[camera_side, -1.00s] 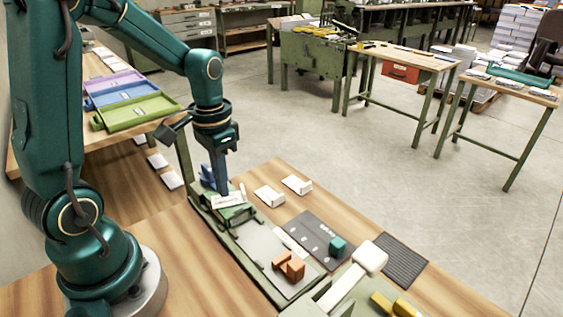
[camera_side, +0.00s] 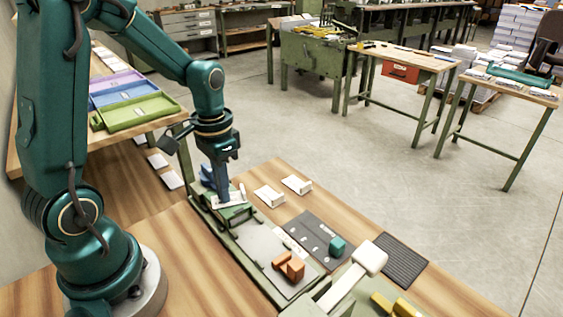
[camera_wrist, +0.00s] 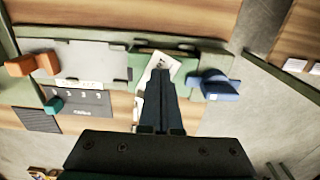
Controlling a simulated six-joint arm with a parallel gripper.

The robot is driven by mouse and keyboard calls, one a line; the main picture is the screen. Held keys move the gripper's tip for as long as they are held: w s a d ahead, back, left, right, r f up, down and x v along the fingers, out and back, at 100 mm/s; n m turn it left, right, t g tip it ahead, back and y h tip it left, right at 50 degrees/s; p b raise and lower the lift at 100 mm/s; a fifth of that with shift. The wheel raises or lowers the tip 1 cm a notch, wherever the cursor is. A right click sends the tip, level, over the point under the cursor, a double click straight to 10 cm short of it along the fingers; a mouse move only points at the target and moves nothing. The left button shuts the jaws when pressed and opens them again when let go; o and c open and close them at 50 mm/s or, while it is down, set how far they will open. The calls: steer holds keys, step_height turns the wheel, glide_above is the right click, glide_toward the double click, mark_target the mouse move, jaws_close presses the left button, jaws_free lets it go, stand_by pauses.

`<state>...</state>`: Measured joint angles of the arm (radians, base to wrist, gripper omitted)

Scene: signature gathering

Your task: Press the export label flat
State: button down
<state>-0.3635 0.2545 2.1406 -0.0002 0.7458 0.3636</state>
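A white label-like sheet (camera_side: 238,198) with dark print lies on a green block (camera_side: 237,213) at the far end of the green fixture. I cannot read its print. The sheet also shows in the wrist view (camera_wrist: 146,76), slanted and partly hidden by my fingers. My gripper (camera_side: 222,196) points down over the block, its fingers together with no object visible between them. In the wrist view, my fingertips (camera_wrist: 160,74) overlap the sheet; I cannot tell whether they touch it.
A blue part (camera_side: 208,178) stands beside the block. Orange blocks (camera_side: 291,268) sit on the grey plate (camera_side: 262,246). A dark board (camera_side: 312,232) carries a teal block (camera_side: 337,246). White stacks (camera_side: 270,196) lie right of the fixture, and a white-headed lever (camera_side: 370,258) stands in front.

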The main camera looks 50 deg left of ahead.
stand_by(0.3)
step_height(320, 180, up, 9)
stand_by(1.0)
steer(key=s+d+r+t, duration=0.1)
steer(key=s+d+t, duration=0.4)
steer(key=s+d, duration=0.2)
steer(key=shift+d+r+t, duration=0.3)
steer(key=shift+d+r, duration=0.1)
steer(key=shift+d, duration=0.3)
stand_by(1.2)
